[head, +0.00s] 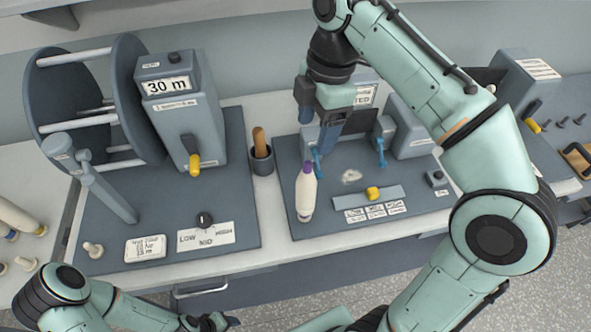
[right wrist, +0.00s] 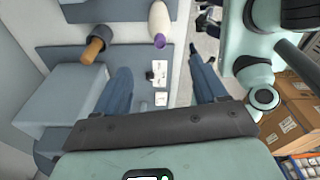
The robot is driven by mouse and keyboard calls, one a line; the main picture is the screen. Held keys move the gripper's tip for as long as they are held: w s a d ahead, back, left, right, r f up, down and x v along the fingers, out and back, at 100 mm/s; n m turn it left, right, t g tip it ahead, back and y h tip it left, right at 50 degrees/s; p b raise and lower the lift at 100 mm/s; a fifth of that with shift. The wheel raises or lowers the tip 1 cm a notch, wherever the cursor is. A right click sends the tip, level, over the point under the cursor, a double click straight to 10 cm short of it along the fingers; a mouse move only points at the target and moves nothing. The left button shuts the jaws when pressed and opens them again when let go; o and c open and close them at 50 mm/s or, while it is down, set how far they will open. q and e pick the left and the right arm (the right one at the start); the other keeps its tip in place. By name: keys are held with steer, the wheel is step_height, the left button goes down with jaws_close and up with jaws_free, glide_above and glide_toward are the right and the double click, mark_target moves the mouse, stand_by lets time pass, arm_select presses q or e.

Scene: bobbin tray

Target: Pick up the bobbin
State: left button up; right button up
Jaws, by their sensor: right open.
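The bobbin (head: 306,197), cream with a purple tip, stands upright near the left front of the right-hand blue-grey board. It also shows at the top of the right wrist view (right wrist: 159,18). My right gripper (head: 322,130) is open and empty, above and behind the bobbin, apart from it. In the right wrist view its two fingers (right wrist: 160,66) are spread wide with nothing between them. My left arm comes in at the lower left; a dark end part, perhaps my left gripper (head: 212,322), shows at the bottom edge, too small to read.
A cup with a wooden-handled tool (head: 262,158) stands left of the bobbin. A winder with a large reel (head: 80,100) and a "30 m" box (head: 178,110) fill the left board. A yellow knob (head: 373,193) sits right of the bobbin. More cones (head: 18,216) lie far left.

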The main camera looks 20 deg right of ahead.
mark_target(308, 164)
steer(key=f, duration=0.2)
steer(key=f+b, duration=0.1)
steer(key=f, duration=0.2)
steer(key=s+a+f+b, duration=0.1)
steer(key=f, duration=0.1)
steer(key=shift+f, duration=0.2)
steer(key=shift+w+f, duration=0.2)
steer(key=shift+f, duration=0.25)
steer(key=f, duration=0.3)
steer(key=f+b, duration=0.1)
steer(key=shift+w+a+f, duration=0.25)
steer(key=shift+f, duration=0.15)
arm_select(q)
steer(key=s+f, duration=0.4)
steer(key=shift+s+g, duration=0.25)
steer(key=shift+g, duration=0.05)
arm_select(e)
jaws_close()
